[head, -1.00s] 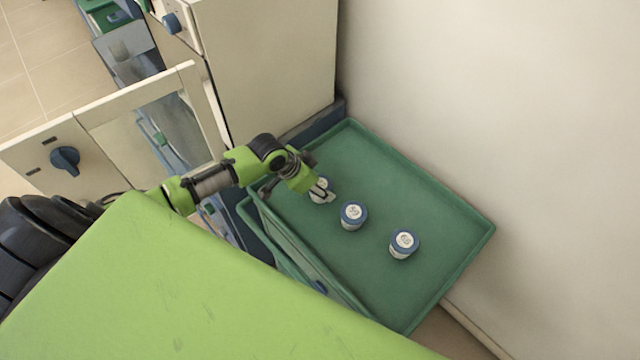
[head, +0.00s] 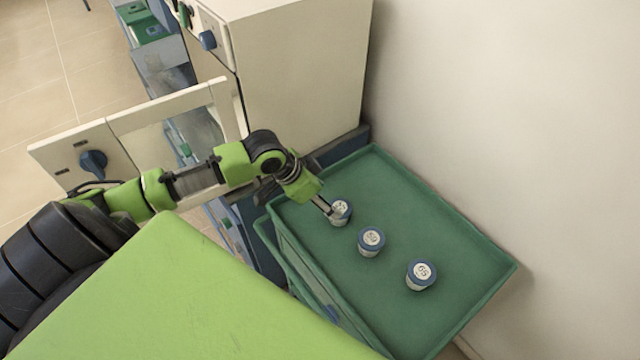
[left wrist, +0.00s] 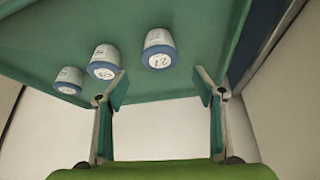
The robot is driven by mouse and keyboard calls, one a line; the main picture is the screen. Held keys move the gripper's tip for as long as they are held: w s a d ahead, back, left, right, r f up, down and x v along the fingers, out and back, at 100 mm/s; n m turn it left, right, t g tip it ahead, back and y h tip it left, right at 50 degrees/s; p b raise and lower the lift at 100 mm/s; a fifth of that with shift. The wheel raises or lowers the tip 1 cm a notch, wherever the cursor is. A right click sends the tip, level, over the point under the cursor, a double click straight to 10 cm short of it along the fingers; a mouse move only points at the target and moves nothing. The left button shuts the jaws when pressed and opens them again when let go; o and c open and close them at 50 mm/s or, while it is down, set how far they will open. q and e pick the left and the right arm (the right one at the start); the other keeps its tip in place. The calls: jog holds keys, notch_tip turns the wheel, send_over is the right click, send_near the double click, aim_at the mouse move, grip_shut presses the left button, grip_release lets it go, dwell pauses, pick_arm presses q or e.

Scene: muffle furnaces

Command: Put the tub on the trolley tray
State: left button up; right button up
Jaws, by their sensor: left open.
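Three white tubs with blue rims and numbered tops stand upright on the green trolley tray (head: 450,245). The far tub (head: 341,213) is closest to my left gripper (head: 326,208); the middle tub (head: 371,242) and the near tub (head: 421,275) stand apart from it. My left gripper is open and empty, its fingertips just beside the far tub. In the left wrist view, the fingers (left wrist: 160,90) are spread wide, with a tub (left wrist: 159,48) beyond the gap between them and the other two to the left. My right gripper is out of view.
A cream furnace (head: 300,75) stands behind the tray, and an open furnace door (head: 75,150) with a blue knob lies under my left arm. A plain wall (head: 510,110) borders the tray on the right.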

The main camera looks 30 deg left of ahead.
pick_arm(q)
jog(key=shift+v, duration=1.5)
